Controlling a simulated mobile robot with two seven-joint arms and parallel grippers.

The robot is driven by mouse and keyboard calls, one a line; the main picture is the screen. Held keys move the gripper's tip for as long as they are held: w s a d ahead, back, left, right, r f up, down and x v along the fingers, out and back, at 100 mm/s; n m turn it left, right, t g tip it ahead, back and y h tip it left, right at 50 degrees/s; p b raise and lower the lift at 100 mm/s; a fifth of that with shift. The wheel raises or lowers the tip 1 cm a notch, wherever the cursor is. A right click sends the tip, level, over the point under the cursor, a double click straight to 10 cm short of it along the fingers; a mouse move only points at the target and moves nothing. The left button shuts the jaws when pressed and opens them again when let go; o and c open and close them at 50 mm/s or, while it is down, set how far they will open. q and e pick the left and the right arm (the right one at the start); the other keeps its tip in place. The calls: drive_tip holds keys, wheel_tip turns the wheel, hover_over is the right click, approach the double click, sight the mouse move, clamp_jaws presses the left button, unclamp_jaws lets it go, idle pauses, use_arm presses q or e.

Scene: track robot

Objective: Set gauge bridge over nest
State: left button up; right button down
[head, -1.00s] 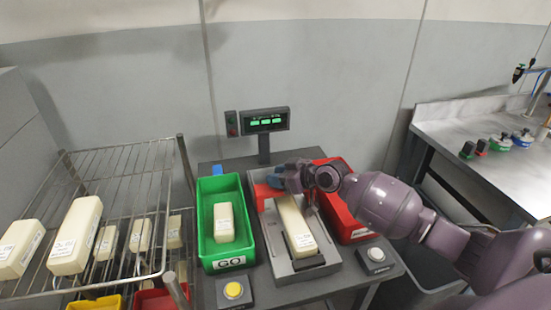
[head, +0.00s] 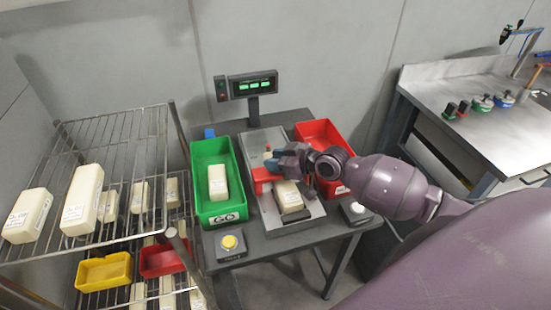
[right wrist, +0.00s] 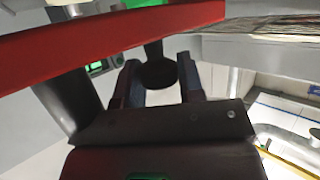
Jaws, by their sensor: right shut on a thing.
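The gauge bridge (head: 264,181) is a red piece in the head view. My right gripper (head: 274,166) is shut on it, with the fingers partly hidden by the wrist. The bridge lies across the far part of a cream block (head: 288,197) in the grey nest (head: 296,222). I cannot tell whether the bridge touches the nest or hangs just above it. In the right wrist view a red bar (right wrist: 110,35) crosses the top, beyond the dark fingers (right wrist: 160,88). My left gripper is not in view.
A green bin (head: 202,193) with one cream block stands left of the nest, a red bin (head: 318,133) right of it. A yellow button (head: 229,242) and a white button (head: 355,210) sit in front. A display (head: 253,85) stands behind. A wire rack (head: 125,150) holds blocks.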

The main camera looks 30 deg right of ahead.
drive_tip(key=c, duration=1.1)
unclamp_jaws()
drive_tip(key=shift+s+a+f, duration=0.1)
drive_tip(key=shift+s+f, duration=0.05)
drive_tip(key=o, duration=0.3)
drive_tip(key=shift+s, duration=0.15)
drive_tip(key=v, duration=1)
drive_tip(key=shift+s+d+r+b, duration=0.25)
drive_tip(key=shift+r+b, duration=0.1)
drive_tip(key=s+a+f+g+h, duration=0.2)
drive_tip(key=s+a+f+g, duration=0.1)
drive_tip(key=s+a+f, duration=0.5)
drive_tip(key=s+m+g+h, duration=0.5)
drive_tip(key=s+m+h, duration=0.1)
drive_tip(key=s, duration=0.7)
drive_tip(key=w+f+t, duration=0.2)
drive_tip(key=f, duration=0.1)
drive_tip(key=w+f+t, duration=0.3)
drive_tip(key=f, duration=0.1)
drive_tip(key=w+f+n+t+y, duration=0.1)
drive_tip(key=w+f+t, duration=0.1)
drive_tip(key=f+t, duration=0.1)
drive_tip(key=shift+w+d+f, duration=0.15)
drive_tip(key=shift+d+f, duration=0.1)
drive_tip(key=shift+d, duration=0.05)
